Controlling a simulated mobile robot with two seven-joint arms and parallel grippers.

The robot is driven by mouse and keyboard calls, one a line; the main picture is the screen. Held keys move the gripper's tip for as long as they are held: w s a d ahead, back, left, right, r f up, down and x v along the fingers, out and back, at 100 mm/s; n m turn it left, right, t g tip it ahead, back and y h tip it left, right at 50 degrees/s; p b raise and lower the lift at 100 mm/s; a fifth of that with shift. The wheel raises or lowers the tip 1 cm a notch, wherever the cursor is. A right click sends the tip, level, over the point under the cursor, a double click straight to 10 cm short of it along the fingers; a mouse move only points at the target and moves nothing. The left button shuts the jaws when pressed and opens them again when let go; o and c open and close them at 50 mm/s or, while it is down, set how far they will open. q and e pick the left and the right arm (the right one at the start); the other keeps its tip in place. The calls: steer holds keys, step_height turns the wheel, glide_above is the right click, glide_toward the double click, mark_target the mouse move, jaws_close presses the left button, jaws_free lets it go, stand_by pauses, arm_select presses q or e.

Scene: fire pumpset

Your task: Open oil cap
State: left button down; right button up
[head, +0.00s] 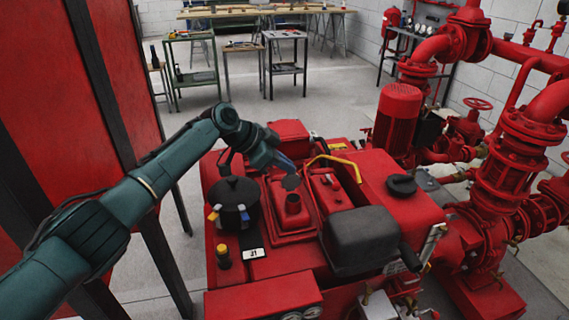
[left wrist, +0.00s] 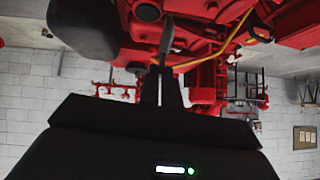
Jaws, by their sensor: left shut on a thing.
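The oil cap, a small dark grey disc (head: 291,183), is held by my left gripper (head: 285,165) just above the red filler neck (head: 293,204) on the engine. The neck's dark open top shows below the cap, so the cap looks apart from it. In the left wrist view the two dark fingers (left wrist: 163,84) are together, shut on the cap (left wrist: 167,36), which shows nearly edge-on as a thin grey piece. My right gripper is in neither view.
A round black lidded part (head: 235,192) stands left of the neck. A yellow bent bar (head: 335,161) and a dark grey box-like cover (head: 361,238) lie to the right. A red panel (head: 60,90) with dark posts rises at the left. Workbenches stand behind, with clear floor between.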

mark_target(285, 178)
arm_select(q)
steer(key=shift+f, duration=0.15)
steer(key=c, duration=1.6)
jaws_free()
step_height(285, 178, up, 10)
steer(key=shift+s+d, duration=0.1)
